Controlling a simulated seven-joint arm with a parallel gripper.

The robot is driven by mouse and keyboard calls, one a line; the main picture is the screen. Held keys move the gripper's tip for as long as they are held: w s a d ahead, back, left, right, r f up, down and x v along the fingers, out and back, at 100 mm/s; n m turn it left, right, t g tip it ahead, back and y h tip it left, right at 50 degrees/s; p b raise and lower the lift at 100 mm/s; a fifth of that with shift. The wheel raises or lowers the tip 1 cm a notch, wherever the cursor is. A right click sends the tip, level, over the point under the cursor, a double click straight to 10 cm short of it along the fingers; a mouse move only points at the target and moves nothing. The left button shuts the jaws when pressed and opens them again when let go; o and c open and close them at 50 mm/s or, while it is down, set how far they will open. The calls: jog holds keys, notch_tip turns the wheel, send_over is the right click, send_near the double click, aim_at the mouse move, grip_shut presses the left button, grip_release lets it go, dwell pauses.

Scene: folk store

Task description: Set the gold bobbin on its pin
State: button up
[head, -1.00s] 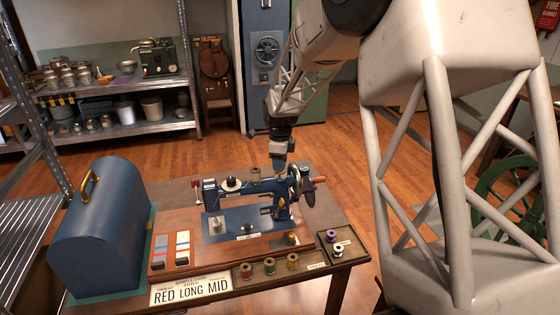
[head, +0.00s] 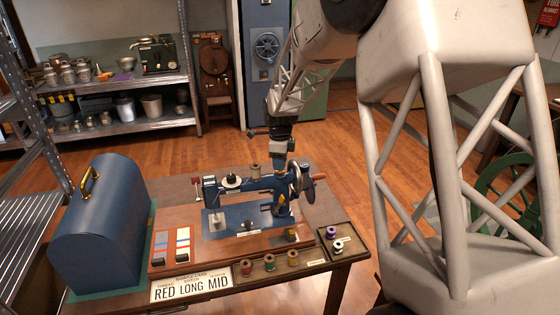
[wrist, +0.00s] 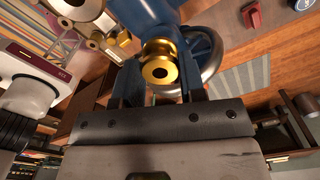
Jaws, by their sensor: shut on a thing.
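The gold bobbin (wrist: 160,70) sits between the fingers of my gripper (wrist: 162,88) in the wrist view, its round end with a dark central hole facing the camera. My gripper (head: 281,168) is shut on it. In the head view the gripper points down above the right part of the blue sewing machine (head: 249,190), near its handwheel (head: 307,188); the bobbin cannot be made out there. The machine's blue body (wrist: 142,14) lies close beyond the bobbin in the wrist view. I cannot pick out the bobbin's pin, nor tell whether the bobbin touches it.
A tan spool (head: 256,171) and a pale disc (head: 232,181) top the machine. A blue domed cover (head: 97,228) stands left.

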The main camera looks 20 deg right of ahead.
jog(key=shift+f, duration=0.4)
jog(key=o, duration=0.8)
jog(key=shift+r, duration=0.15)
notch_tip(320, 180, up, 8)
jog(key=shift+f, duration=0.2)
jog(key=shift+s, duration=0.1)
dwell(0.9)
